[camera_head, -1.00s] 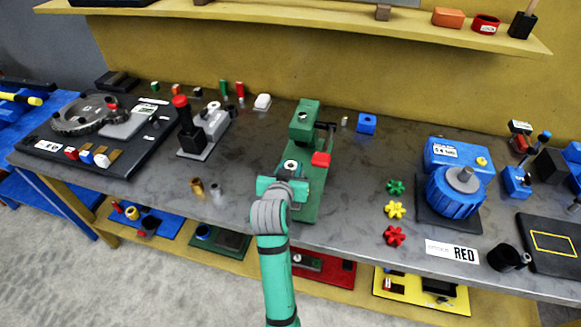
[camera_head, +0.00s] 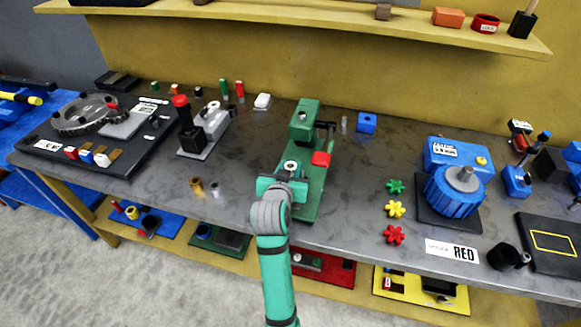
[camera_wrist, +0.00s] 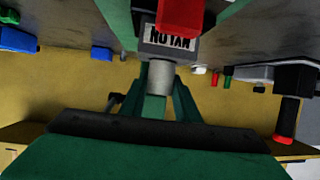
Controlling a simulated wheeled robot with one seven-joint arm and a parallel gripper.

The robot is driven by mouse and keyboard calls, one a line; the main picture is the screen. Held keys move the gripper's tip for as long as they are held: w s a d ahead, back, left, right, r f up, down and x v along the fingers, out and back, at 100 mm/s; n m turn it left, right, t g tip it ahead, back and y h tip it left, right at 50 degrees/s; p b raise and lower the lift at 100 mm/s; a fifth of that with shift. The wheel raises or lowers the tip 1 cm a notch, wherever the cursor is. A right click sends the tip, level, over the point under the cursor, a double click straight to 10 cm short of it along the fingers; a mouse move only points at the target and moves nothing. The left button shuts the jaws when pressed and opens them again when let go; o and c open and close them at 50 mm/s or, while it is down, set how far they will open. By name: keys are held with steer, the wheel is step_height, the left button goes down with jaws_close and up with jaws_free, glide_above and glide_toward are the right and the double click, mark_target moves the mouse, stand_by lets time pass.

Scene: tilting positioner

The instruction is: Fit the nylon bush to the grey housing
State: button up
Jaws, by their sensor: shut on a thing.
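My gripper (camera_head: 283,182) is at the near end of the green positioner (camera_head: 307,203), shut on the nylon bush. The bush (camera_wrist: 159,75) is a pale cylinder between my fingers (camera_wrist: 160,88) in the wrist view, which appears upside down. Its round top with a dark hole shows in the head view (camera_head: 291,166). A dark grey block with a "NUTAN" label (camera_wrist: 170,41), seemingly the grey housing, lies right against the bush's far end in the wrist view. I cannot tell how far the bush sits in it. My gripper hides the block in the head view.
A grey fixture with a red-knobbed lever (camera_head: 181,103) is to the left. Brass (camera_head: 196,186) and grey (camera_head: 215,187) small parts stand left of my gripper. Coloured star knobs (camera_head: 396,209) are to the right.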

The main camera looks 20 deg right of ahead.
steer(key=shift+f, duration=0.7)
steer(key=o, duration=1.2)
steer(key=shift+f, duration=0.1)
steer(key=shift+s+f, duration=0.1)
steer(key=v, duration=1.1)
steer(key=shift+a, duration=0.1)
